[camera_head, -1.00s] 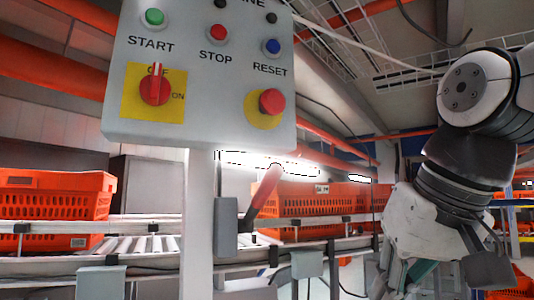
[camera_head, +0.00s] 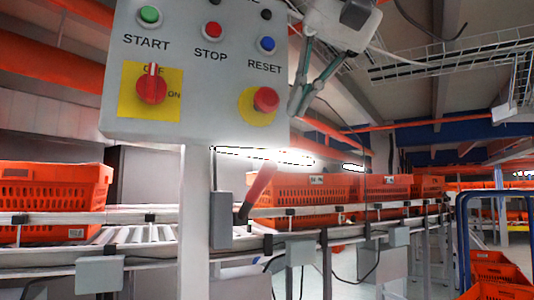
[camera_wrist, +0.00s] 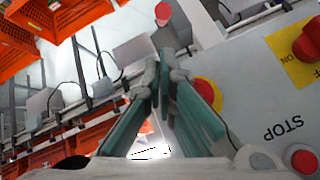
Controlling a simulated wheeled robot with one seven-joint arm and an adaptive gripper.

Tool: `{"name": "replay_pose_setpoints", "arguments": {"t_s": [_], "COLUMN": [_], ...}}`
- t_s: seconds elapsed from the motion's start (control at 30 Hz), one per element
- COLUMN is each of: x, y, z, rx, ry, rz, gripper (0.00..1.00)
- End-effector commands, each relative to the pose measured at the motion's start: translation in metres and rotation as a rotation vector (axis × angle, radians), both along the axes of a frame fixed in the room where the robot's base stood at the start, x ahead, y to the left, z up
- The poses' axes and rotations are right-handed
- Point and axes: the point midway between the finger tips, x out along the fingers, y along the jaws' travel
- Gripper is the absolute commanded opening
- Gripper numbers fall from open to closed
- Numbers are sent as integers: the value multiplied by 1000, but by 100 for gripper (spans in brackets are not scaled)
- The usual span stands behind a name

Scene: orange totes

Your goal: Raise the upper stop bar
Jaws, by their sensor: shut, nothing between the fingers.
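A red bar (camera_head: 258,190) tilts up to the right from a grey box (camera_head: 221,220) beside the panel post, in front of the upper conveyor. I cannot tell for certain that it is the upper stop bar. A red rounded end (camera_wrist: 163,12) at the top of the wrist view may be the same bar. My gripper (camera_head: 297,108) points down, just right of the control panel (camera_head: 180,110) and above the bar, apart from it. Its teal fingers (camera_wrist: 158,72) meet near the tips and hold nothing in the wrist view.
The panel carries buttons, a red OFF/ON knob (camera_head: 152,90) and a red stop button (camera_head: 266,99) close to my gripper. Orange totes (camera_head: 300,188) stand on the roller conveyor (camera_head: 130,236) behind. A blue frame (camera_head: 463,240) with totes stands at right.

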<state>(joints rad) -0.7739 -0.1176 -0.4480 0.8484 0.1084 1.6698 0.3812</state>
Motion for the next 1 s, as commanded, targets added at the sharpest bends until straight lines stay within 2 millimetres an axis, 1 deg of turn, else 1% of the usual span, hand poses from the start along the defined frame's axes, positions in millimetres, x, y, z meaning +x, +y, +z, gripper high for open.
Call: {"name": "replay_pose_setpoints", "arguments": {"t_s": [0.17,0.27,0.7,0.83,1.0], "x": [1,6,46,54,58], "y": [0,3,28,32,34], "z": [-2,-8,-60,-69,-74], "rx": [0,-2,-2,-1,0], "ry": [0,2,2,1,0], "rz": [0,1,1,1,0], "gripper": [0,0,0,0,0]}}
